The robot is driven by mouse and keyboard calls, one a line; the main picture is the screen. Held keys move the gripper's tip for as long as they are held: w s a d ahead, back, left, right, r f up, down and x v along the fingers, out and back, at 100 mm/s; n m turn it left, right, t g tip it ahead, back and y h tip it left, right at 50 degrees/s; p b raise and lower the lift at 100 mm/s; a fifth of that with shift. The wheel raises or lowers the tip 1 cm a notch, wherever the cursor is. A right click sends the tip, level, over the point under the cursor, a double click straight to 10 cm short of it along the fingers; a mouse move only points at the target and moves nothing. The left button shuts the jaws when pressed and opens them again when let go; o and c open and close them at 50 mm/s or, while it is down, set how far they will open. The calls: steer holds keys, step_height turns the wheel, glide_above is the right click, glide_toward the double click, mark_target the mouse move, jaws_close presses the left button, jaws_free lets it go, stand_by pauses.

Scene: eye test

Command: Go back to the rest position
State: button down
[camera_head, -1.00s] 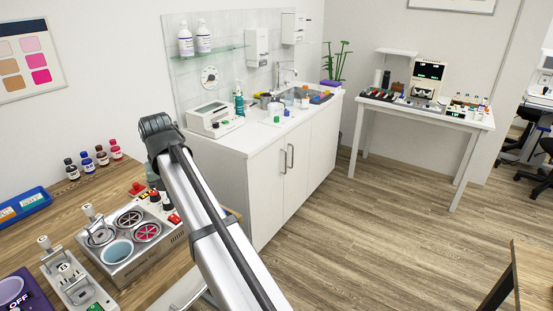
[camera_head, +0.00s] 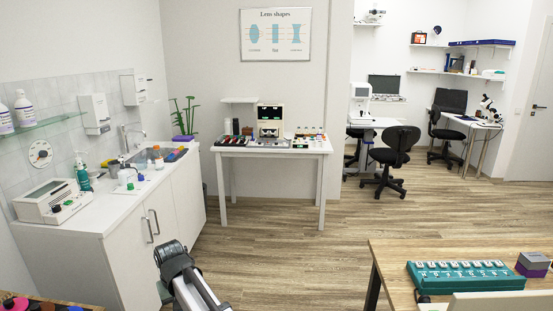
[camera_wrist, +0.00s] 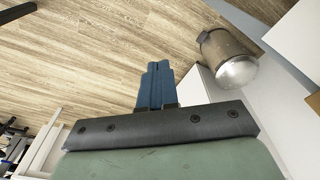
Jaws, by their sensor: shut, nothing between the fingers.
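My gripper (camera_wrist: 156,86) shows in the wrist view, its two blue fingers shut together with nothing between them. It is over the wood-plank floor (camera_wrist: 120,40), apart from any object. In the head view, part of my arm shows at the bottom, left of centre, in front of the white cabinet; the gripper's fingers cannot be made out there.
A white cabinet with a sink (camera_head: 80,250) stands at left. A white table with instruments (camera_head: 272,148) stands at the back wall. A wooden table with a teal case (camera_head: 465,276) is at bottom right. The floor between is clear (camera_head: 290,220).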

steer(key=w+d+f+m, duration=0.1)
steer(key=d+f, duration=0.3)
steer(key=d, duration=0.5)
steer(key=w+d+f+m, duration=0.1)
steer(key=w+d+f, duration=0.1)
steer(key=d+f, duration=0.5)
steer(key=w+d+f+m, duration=0.1)
steer(key=d+f+m, duration=0.1)
steer(key=d, duration=0.9)
steer(key=s+d+f+m, duration=0.1)
steer(key=s+d+f, duration=0.15)
steer(key=d, duration=0.45)
steer(key=s+d+f+m, duration=0.1)
steer(key=s+d+f, duration=0.15)
steer(key=d, duration=0.55)
steer(key=s+d+f+m, duration=0.1)
steer(key=s+d+f, duration=0.1)
steer(key=d+f, duration=0.35)
steer(key=s+f+g, duration=0.2)
steer(key=s+f, duration=0.4)
steer(key=s, duration=0.4)
steer(key=s+d+f+g, duration=0.1)
steer(key=s+f+g, duration=0.2)
steer(key=s+f, duration=0.3)
steer(key=s+f+g, duration=0.2)
steer(key=s+f, duration=0.4)
steer(key=s, duration=0.8)
steer(key=shift+s+d+f+g+h, duration=0.25)
steer(key=shift+d+f+g+h, duration=0.05)
steer(key=shift+d+f, duration=0.1)
